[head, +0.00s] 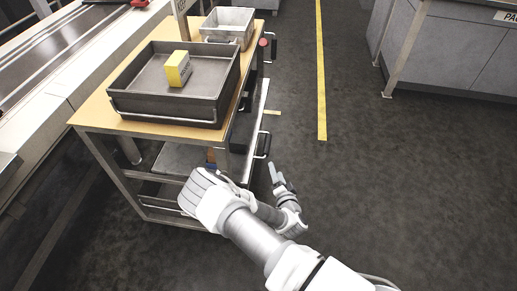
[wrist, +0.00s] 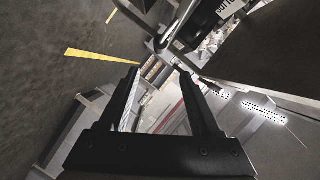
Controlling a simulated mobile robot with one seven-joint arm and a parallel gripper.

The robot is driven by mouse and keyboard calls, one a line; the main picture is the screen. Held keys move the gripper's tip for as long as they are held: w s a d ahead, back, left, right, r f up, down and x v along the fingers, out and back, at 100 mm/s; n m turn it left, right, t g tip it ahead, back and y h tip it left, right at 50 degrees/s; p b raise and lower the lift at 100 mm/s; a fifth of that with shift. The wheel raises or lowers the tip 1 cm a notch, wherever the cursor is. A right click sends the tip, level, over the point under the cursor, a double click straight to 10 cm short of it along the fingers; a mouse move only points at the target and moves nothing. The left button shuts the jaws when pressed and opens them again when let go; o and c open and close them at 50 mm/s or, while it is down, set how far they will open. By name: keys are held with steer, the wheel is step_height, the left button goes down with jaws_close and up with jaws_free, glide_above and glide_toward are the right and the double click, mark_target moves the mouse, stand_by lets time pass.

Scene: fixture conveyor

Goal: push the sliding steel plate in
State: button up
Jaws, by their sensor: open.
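The sliding steel plate (head: 258,113) shows in the head view as a pale, narrow strip sticking out along the right side of the wooden-topped cart, below its top. A dark handle (head: 263,146) stands at its outer edge. My gripper (head: 279,178) is low, just to the right of the cart's near right corner, close to the handle; I cannot tell whether it touches. In the wrist view my gripper (wrist: 157,72) is open, with no object clearly held between its dark fingers. A pale surface lies beyond them. My arm partly hides the cart's near lower corner.
The cart's wooden top (head: 95,112) carries a dark tray (head: 215,104) with a yellow box (head: 178,69) and a grey metal bin (head: 228,24). A conveyor (head: 60,70) runs along the left. Open floor with a yellow line (head: 321,80) lies right; a grey cabinet (head: 460,55) stands beyond.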

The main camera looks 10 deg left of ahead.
mark_target(267, 145)
steer(key=b+x, duration=0.5)
steer(key=x, duration=1.1)
steer(key=shift+f+b, duration=0.2)
steer(key=shift+b, duration=0.1)
steer(key=shift+w+a, duration=0.15)
steer(key=shift+w, duration=0.5)
jaws_close()
